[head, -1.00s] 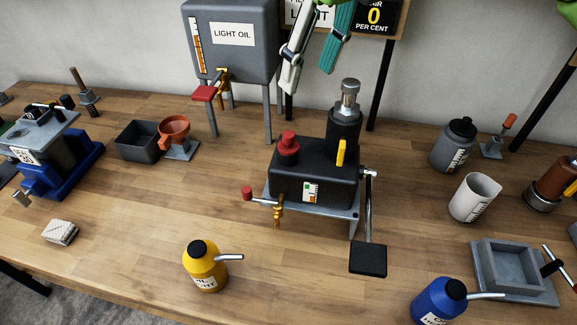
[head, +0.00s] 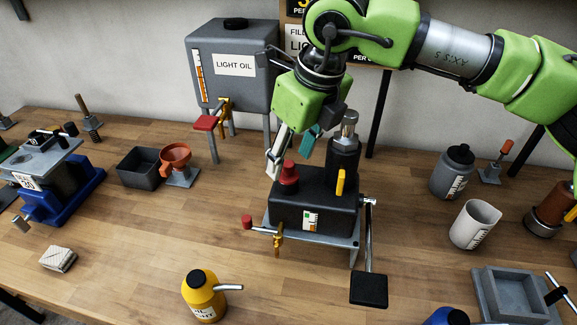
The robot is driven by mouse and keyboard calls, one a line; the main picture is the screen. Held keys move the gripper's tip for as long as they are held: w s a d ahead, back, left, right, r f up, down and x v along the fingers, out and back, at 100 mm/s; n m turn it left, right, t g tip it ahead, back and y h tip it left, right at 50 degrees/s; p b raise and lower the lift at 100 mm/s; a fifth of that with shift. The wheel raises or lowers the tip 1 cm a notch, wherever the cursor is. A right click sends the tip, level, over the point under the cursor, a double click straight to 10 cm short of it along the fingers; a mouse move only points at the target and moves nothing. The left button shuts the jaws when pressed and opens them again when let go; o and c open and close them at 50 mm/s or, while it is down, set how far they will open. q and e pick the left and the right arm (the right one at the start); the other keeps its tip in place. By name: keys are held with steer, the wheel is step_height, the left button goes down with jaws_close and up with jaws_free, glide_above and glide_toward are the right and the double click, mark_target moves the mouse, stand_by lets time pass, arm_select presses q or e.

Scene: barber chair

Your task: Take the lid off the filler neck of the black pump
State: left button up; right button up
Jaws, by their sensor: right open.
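The black pump (head: 315,205) stands on a grey metal stand in the middle of the bench. A red ribbed lid (head: 289,174) sits upright on its top at the front left. A tall black cylinder with a silver top (head: 349,124) rises at its back right. My right gripper (head: 288,164) comes down from above, open, with one pale finger and one teal finger. The pale fingertip is at the left of the red lid and the teal one is behind it to the right. I cannot tell whether either touches the lid. My left gripper is not in view.
A yellow lever (head: 340,183) stands on the pump's right side; a black pedal (head: 369,290) sticks out in front. The light oil tank (head: 235,90) stands behind left. A yellow oil can (head: 202,293) is in front. Bare bench lies left of the pump.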

mark_target(288, 170)
steer(key=shift+x, duration=1.4)
steer(key=c, duration=1)
steer(key=shift+r, duration=0.1)
